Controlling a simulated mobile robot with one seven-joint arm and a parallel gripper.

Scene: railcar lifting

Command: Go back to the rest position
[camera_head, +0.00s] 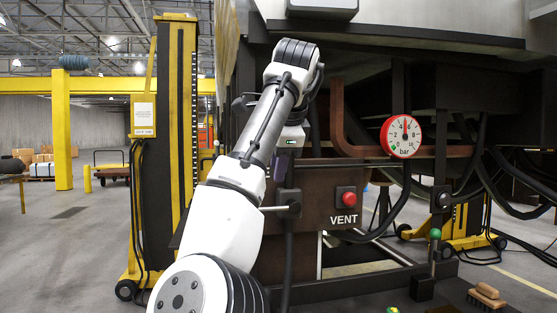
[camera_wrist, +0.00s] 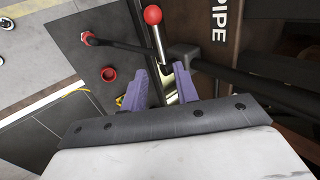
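My gripper (camera_wrist: 164,78) has two purple fingers that stand apart with a gap between them, and I see nothing clamped in it. In the wrist view a metal lever with a red ball (camera_wrist: 152,15) lies just beyond the fingertips. Its lower end shows near the gap; whether it touches a finger I cannot tell. In the head view my white arm is raised and bent in front of the railcar underside, and it mostly hides the gripper. A valve handle with a silver bar (camera_head: 275,208) shows just below the wrist.
The brown box marked VENT with a red button (camera_head: 345,198) is right of my arm. A round gauge (camera_head: 401,136) hangs further right. A yellow lifting column (camera_head: 176,120) stands left. A green-knobbed lever (camera_head: 435,234) and a brush (camera_head: 487,296) are low right. Open floor lies far left.

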